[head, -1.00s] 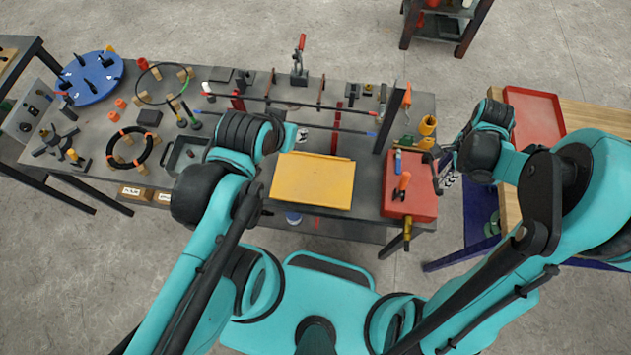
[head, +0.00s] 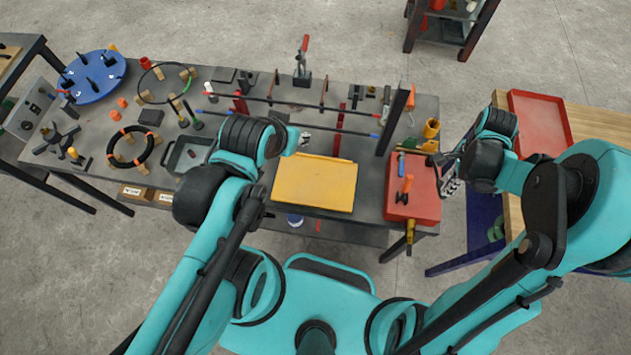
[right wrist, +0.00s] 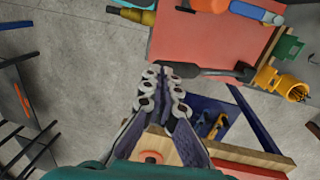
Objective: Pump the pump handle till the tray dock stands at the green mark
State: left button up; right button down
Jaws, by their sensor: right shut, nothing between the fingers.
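My right gripper (head: 450,182) is beside the right edge of the red tray (head: 425,204), shut and empty. In the right wrist view its fingers (right wrist: 164,72) are together, close to the end of a dark lever (right wrist: 212,73) that may be the pump handle. I cannot tell whether they touch. My left gripper (head: 303,138) is mostly hidden behind its wrist, above the table; its jaws cannot be read. A yellow tray (head: 315,183) lies flat at the table's front edge. I cannot make out which part is the tray dock, nor a green mark.
The grey table (head: 235,107) carries a blue disc (head: 92,77), rings, rods on stands and a dark post (head: 394,118). A yellow cup (head: 431,128) stands near the red tray. A wooden bench with a red tray (head: 540,122) stands at the right.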

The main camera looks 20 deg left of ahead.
jog(key=shift+s+f+b, duration=0.35)
jog(key=shift+f+b, duration=0.25)
jog(key=shift+b, duration=0.05)
jog(key=shift+s+d+f+b, duration=0.1)
jog(key=shift+s+f+b, duration=0.2)
jog(key=shift+f+b, duration=0.4)
jog(key=shift+s+f+b, duration=0.2)
jog(key=shift+f+b, duration=0.4)
jog(key=shift+b, duration=0.05)
